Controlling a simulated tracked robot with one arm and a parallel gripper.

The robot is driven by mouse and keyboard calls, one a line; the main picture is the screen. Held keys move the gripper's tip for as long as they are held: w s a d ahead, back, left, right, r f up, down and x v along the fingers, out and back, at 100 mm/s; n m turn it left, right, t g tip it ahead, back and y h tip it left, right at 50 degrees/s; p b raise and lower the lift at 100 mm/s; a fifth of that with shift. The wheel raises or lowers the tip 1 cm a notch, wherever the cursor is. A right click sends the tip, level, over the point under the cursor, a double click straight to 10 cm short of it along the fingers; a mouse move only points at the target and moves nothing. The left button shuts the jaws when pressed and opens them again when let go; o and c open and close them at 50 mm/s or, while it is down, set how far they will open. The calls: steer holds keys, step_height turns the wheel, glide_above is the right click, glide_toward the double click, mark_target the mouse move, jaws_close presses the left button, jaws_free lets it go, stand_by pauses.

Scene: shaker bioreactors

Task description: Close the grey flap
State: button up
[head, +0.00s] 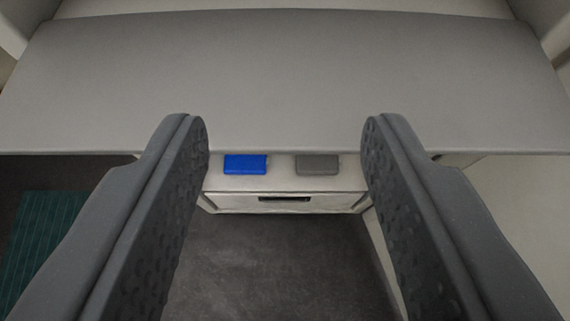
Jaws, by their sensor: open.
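The grey flap (285,75) is a wide, smooth panel that spans the upper part of the head view. Its straight near edge runs across the picture, and its far edge meets a pale surface. It looks swung out toward me. My gripper (284,138) is open, with one dark finger on each side and nothing between them. The fingertips overlap the flap's near edge in the picture; I cannot tell whether they touch it.
Below the flap are a blue block (245,164) and a grey block (317,165) on a pale front (285,184) with a dark slot (284,198). Dark floor (285,265) lies beneath. A green ribbed mat (50,245) is at left, a pale wall (525,205) at right.

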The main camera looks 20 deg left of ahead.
steer(key=s+d+r+m+t+h+b, duration=0.1)
steer(key=d+r+h+b, duration=0.1)
steer(key=r, duration=1)
steer(key=s+d+r+m+t+h+b, duration=0.1)
steer(key=s+d+r+m+h, duration=0.15)
steer(key=r, duration=0.95)
steer(key=s+a+r, duration=0.1)
steer(key=s+r, duration=0.2)
steer(key=r, duration=0.3)
steer(key=s+a+r+t+b, duration=0.1)
steer(key=s+a+r, duration=0.1)
steer(key=s+r, duration=0.2)
step_height(320, 180, up, 2)
steer(key=shift+t+y, duration=0.35)
steer(key=shift+t, duration=0.05)
steer(key=s+a+r, duration=0.1)
steer(key=s+r, duration=0.1)
steer(key=s+a+r, duration=0.1)
steer(key=s+r, duration=0.1)
steer(key=s+a+r+b, duration=0.1)
steer(key=s+a+r, duration=0.1)
steer(key=s, duration=0.1)
steer(key=shift+s+r, duration=0.1)
steer(key=shift+r, duration=0.25)
steer(key=c, duration=0.4)
steer(key=shift+s+a+r, duration=0.1)
jaws_close()
